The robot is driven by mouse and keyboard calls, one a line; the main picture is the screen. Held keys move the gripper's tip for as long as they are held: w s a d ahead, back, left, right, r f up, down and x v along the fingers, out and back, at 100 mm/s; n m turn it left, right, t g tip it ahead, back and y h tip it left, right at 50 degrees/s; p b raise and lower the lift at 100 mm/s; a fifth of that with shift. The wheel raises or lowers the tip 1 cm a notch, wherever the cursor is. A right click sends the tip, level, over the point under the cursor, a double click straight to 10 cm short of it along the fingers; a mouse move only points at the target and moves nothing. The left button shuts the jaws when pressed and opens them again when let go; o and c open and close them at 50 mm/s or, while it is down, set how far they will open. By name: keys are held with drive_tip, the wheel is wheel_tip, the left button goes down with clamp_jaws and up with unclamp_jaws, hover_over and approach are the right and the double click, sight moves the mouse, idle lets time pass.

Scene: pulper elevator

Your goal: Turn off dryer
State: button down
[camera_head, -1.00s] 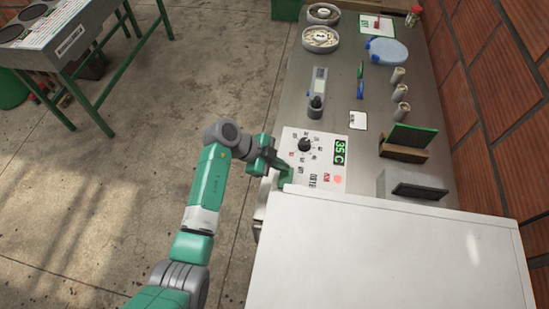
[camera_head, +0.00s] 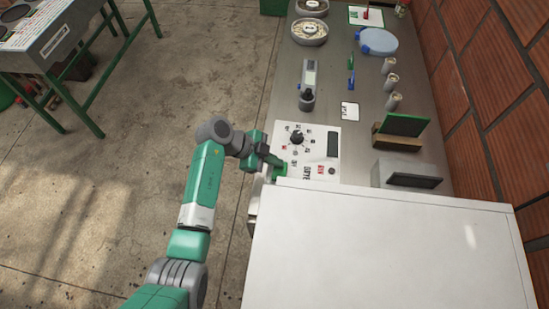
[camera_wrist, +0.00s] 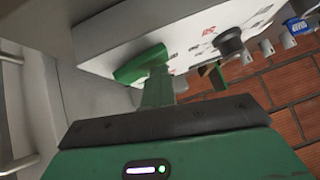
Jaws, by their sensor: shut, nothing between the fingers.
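The dryer is a large white box (camera_head: 380,245) with a white control panel (camera_head: 316,137) at its far end. The panel carries a black round knob (camera_head: 297,138), a dark display (camera_head: 333,144) and a small dark round lamp (camera_head: 332,171). In the wrist view the panel is seen at a slant, with the knob (camera_wrist: 230,40) sticking out. My gripper (camera_head: 278,167) is shut and empty at the panel's left edge, close to the dryer's corner. Its green fingertips (camera_wrist: 142,65) are close to the panel face in the wrist view; I cannot tell whether they touch.
Beyond the panel the metal bench holds a grey handheld device (camera_head: 309,80), a small white card (camera_head: 349,110), several grey cups (camera_head: 390,83) and a green-topped block (camera_head: 405,124). A brick wall (camera_head: 490,130) runs along the right. Open concrete floor lies left.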

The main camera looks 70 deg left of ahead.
sight(272, 169)
drive_tip(key=shift+s+d+r+p, duration=0.15)
drive_tip(key=shift+s+d+p, duration=0.25)
drive_tip(key=shift+d, duration=0.25)
drive_tip(key=r+p, duration=0.1)
drive_tip(key=r, duration=0.1)
drive_tip(key=a+r+p, duration=0.1)
drive_tip(key=r, duration=0.2)
drive_tip(key=shift+a+p, duration=0.1)
drive_tip(key=shift+p, duration=0.25)
drive_tip(key=a+v, duration=0.2)
drive_tip(key=v, duration=0.6)
drive_tip(key=shift+r, duration=0.2)
drive_tip(key=shift+w, duration=0.15)
